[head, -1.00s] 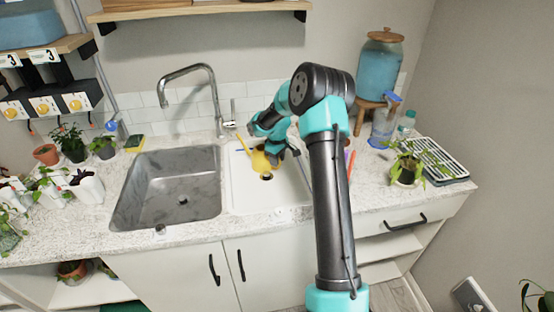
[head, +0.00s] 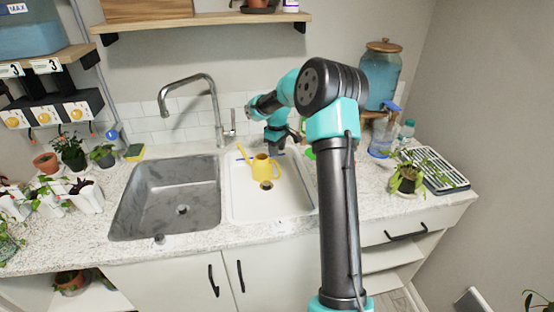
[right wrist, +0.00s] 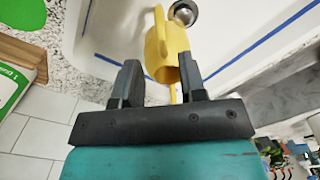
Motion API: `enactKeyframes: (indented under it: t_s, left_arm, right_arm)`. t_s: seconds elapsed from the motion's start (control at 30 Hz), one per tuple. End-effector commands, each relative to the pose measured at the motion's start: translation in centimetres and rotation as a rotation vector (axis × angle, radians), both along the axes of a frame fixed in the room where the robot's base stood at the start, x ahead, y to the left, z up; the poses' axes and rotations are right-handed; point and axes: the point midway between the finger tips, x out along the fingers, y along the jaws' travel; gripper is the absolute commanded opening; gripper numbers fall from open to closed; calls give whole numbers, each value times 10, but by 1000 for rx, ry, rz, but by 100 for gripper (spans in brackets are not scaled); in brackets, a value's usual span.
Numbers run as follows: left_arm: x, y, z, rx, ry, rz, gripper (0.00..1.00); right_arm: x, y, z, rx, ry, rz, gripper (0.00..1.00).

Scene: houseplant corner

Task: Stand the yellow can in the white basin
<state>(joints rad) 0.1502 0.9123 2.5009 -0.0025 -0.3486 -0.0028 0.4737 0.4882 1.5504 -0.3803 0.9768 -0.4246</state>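The yellow can (head: 262,167) is a small watering can with a spout and a handle. It stands upright in the white basin (head: 240,205), beside the dark drain, and it also shows in the right wrist view (right wrist: 167,50). My right gripper (head: 283,147) is above and behind the can in the head view, apart from it. In the right wrist view its two fingers (right wrist: 160,63) are spread, with the can beyond the fingertips and nothing held. My left gripper is in neither view now.
The steel sink (head: 165,195) lies left of the basin, with a tall faucet (head: 212,100) behind. Potted plants crowd the left counter. A spray bottle (head: 383,135), a plant (head: 405,180) and a drying rack (head: 437,170) stand at right. A shelf (head: 200,20) hangs above.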

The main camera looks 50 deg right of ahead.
Motion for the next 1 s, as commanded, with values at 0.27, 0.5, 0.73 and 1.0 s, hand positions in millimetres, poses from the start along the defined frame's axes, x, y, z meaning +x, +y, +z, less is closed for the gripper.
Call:
enactKeyframes:
  t_s: [0.27,0.5,0.73,1.0]
  left_arm:
    - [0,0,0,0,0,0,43]
    - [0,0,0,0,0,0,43]
    - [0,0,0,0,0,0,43]
    - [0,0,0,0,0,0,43]
  right_arm:
    - [0,0,24,1,0,0,38]
    - [0,0,25,1,0,0,38]
    - [0,0,24,1,0,0,38]
    - [0,0,14,2,3,0,38]
